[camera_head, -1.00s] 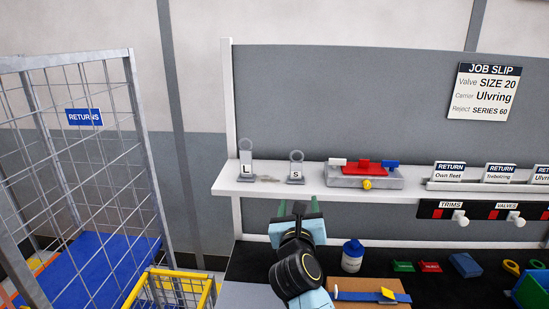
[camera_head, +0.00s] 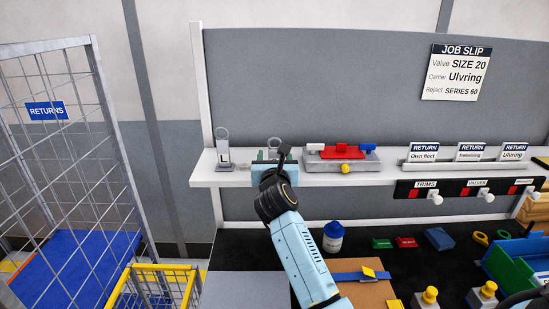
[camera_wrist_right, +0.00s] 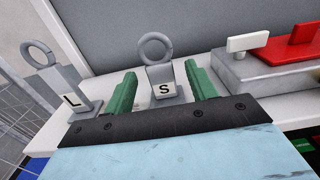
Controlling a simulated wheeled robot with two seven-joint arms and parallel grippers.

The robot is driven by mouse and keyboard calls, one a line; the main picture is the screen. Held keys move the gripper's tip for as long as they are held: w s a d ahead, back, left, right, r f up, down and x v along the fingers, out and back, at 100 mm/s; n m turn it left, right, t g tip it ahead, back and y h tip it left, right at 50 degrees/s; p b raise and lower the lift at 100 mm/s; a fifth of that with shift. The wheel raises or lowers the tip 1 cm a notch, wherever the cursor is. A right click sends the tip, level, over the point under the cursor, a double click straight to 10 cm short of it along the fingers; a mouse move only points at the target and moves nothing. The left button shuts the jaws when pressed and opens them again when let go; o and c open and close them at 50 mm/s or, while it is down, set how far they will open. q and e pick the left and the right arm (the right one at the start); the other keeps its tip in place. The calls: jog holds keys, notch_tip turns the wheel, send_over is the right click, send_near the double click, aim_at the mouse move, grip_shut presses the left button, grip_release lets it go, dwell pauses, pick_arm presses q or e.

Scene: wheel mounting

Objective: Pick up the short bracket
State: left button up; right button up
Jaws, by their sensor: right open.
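The short bracket, marked S, is a grey piece with a ring on top; it stands on the white shelf. In the right wrist view the short bracket (camera_wrist_right: 162,82) is upright between the two green fingers of my right gripper (camera_wrist_right: 160,90), which is open with a gap on both sides. The taller bracket marked L (camera_head: 223,152) stands to the left and also shows in the right wrist view (camera_wrist_right: 60,85). No left gripper can be made out.
A grey fixture with red, white and blue handles (camera_head: 342,160) stands close to the right on the white shelf (camera_head: 385,178). A grey back panel (camera_head: 320,90) rises behind. Return signs (camera_head: 470,151) stand farther right. A wire returns cage (camera_head: 60,150) is at left.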

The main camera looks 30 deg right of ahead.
jog(key=shift+x, duration=1.45)
jog(key=c, duration=1.1)
